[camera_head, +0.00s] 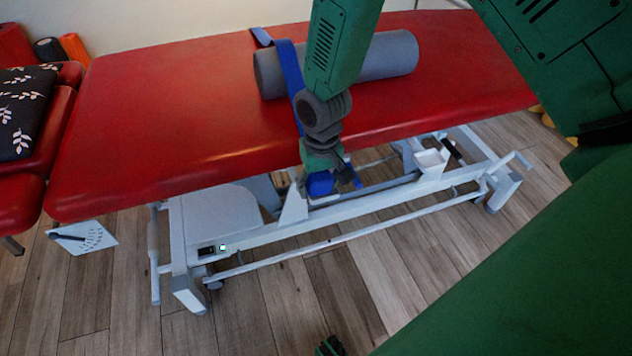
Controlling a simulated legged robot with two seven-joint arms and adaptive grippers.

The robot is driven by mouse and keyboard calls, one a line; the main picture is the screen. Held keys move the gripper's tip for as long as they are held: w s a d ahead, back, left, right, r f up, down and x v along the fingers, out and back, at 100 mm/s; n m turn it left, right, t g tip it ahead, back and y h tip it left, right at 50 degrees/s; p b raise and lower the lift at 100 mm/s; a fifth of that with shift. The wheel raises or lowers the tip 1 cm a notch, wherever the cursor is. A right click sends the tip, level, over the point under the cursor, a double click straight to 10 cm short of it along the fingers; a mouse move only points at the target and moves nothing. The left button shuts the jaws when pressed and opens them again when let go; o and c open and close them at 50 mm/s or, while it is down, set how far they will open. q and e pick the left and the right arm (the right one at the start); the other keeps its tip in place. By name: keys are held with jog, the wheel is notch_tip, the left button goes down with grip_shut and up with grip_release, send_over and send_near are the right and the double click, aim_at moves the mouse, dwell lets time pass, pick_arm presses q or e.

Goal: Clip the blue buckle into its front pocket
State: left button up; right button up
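A blue strap (291,72) runs over a grey roller (395,55) on the red treatment table (190,110) and down over its front edge. My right gripper (334,176) hangs just below that edge, with its arm coming from the upper right. It appears shut on the blue buckle (320,184), which shows at its fingers. The fingers and wrist hide part of the buckle and the strap's lower end. More blue shows beside the fingers. I cannot make out the front pocket or whether the buckle touches it.
The table's white frame (330,215) with bars and feet lies below and behind the gripper. A patterned dark cushion (25,110) lies at far left. Wooden floor (290,300) is clear in front.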

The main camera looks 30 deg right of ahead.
aim_at(323, 173)
jog(key=shift+d+f, duration=0.1)
jog(key=shift+d, duration=0.3)
pick_arm(q)
jog(key=shift+w+d+r, duration=0.15)
jog(key=shift+d, duration=0.1)
pick_arm(e)
jog(key=shift+r, duration=0.2)
jog(key=shift+a+r, duration=0.1)
jog(key=shift+a, duration=0.05)
notch_tip(323, 173, up, 12)
jog(key=shift+f, duration=0.1)
dwell(0.4)
